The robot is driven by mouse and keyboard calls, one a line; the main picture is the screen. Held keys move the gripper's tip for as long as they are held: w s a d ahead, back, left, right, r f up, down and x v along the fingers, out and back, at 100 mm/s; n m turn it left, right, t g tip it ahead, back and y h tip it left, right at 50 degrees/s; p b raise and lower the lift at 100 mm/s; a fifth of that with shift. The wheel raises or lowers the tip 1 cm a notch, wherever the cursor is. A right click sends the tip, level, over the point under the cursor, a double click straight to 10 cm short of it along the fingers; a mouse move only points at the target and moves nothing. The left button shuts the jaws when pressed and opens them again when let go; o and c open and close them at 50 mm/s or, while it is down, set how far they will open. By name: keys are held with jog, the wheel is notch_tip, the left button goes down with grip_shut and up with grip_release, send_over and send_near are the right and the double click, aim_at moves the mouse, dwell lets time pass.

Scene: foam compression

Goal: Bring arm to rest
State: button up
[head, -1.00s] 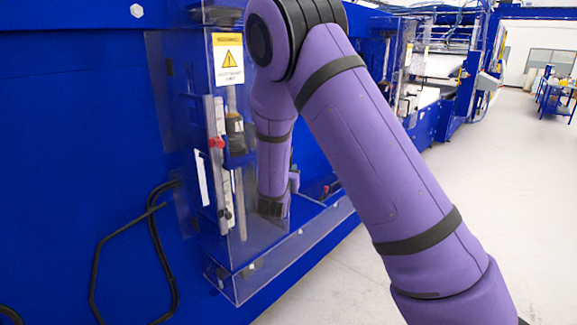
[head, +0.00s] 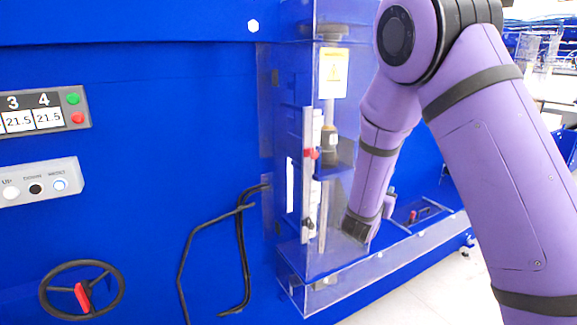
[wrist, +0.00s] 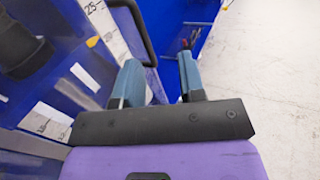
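My purple arm reaches down in the right half of the head view, beside the machine's clear-covered test station (head: 300,180). My gripper (wrist: 158,78) shows in the wrist view as two teal fingers set apart, with no object visible between them. In the head view, the dark end of the arm is low, near the station's front tray; the fingers cannot be made out there. A black bar handle (wrist: 146,40) shows just beyond the left finger in the wrist view. I cannot tell whether they touch.
A warning sign (head: 334,72) is on the clear cover. Pale open floor (wrist: 265,80) lies right of my gripper.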

jog(key=s+d+r+m+g, duration=0.3)
jog(key=s+r+m+g, duration=0.1)
jog(key=s+m, duration=0.25)
jog(key=s+d+r+m+g, duration=0.4)
jog(key=s+m, duration=0.1)
jog(key=s, duration=0.3)
jog(key=s+d+r+m+g, duration=0.3)
jog(key=s+r+m+g, duration=0.1)
jog(key=s+m, duration=0.25)
jog(key=s+a+r+m+t+y, duration=0.1)
jog(key=s+a+m+y, duration=0.3)
jog(key=s, duration=0.4)
jog(key=s+a+r+m+t+y, duration=0.2)
jog(key=s+a+r+m+y, duration=0.1)
jog(key=s+a+m+y, duration=0.2)
jog(key=s+a+y, duration=0.2)
jog(key=s, duration=0.2)
jog(key=shift+s+a+r+m, duration=0.25)
jog(key=shift+a+r+m, duration=0.05)
jog(key=shift+a, duration=0.05)
jog(key=shift+a, duration=0.1)
